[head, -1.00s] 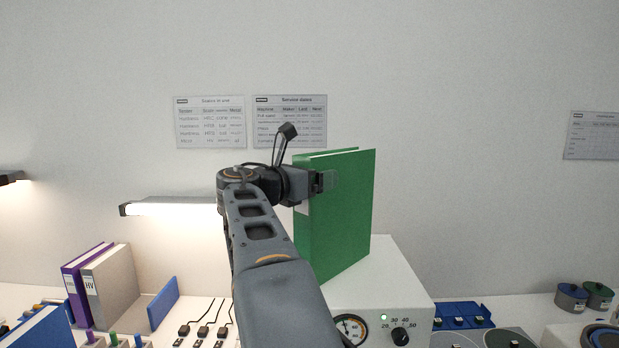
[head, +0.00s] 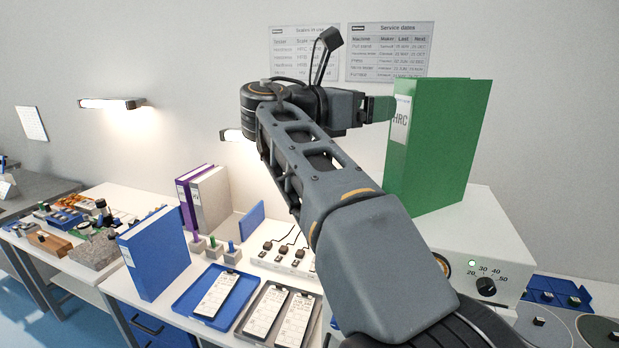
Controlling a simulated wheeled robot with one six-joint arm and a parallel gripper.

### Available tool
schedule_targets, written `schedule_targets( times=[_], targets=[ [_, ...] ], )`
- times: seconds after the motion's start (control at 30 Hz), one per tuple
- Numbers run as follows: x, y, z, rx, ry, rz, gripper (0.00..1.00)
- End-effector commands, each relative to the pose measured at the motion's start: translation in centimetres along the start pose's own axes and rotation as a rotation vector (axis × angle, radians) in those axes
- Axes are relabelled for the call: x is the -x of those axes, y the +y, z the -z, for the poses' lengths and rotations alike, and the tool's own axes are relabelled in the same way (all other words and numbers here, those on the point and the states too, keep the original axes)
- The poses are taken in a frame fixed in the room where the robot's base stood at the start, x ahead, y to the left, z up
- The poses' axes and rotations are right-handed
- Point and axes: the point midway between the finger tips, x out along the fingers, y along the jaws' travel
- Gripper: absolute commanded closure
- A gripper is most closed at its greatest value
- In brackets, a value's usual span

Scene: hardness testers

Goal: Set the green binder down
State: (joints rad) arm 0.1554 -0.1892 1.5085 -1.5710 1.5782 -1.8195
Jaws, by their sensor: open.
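The green binder (head: 440,145) stands upright on top of a white machine (head: 470,228) with a dial and a green light. Its spine carries an HRC label and faces left. My gripper (head: 380,109) is open at the binder's left side, near the spine edge. Whether its fingers touch the binder I cannot tell; they are small and partly behind the spine. My arm hides part of the machine's left side.
Purple and grey binders (head: 209,198) and a blue binder (head: 153,253) stand on the bench to the left. A blue tray (head: 184,301) holds a sheet. Charts (head: 390,52) hang behind. A second bench (head: 85,255) holds several small items.

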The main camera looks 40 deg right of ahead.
Motion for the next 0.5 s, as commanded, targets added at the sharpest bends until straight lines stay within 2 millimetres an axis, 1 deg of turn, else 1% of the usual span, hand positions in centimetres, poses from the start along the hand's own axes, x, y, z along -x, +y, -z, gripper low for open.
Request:
schedule_targets(
  times=[0.07,0.17,0.27,0.3,0.33,0.37,0.4,0.43,0.47,0.5],
  targets=[
    [0.2,0.2,0.8,-0.021,0.025,-0.022,0.15],
    [0.7,0.8,3.7,-0.113,0.128,-0.094,0.15],
    [2.2,1.4,9.2,-0.289,0.340,-0.179,0.15],
    [3.3,1.5,11.9,-0.377,0.452,-0.199,0.15],
    [4.2,1.5,14.0,-0.448,0.543,-0.203,0.15],
    [5.2,1.3,16.1,-0.519,0.635,-0.197,0.15],
    [6.6,1.1,18.8,-0.614,0.760,-0.173,0.15],
    [7.8,0.8,20.7,-0.685,0.853,-0.143,0.15],
    [8.9,0.4,22.5,-0.752,0.942,-0.103,0.15],
    [10.5,-0.1,24.8,-0.839,1.055,-0.037,0.15]
  ],
)
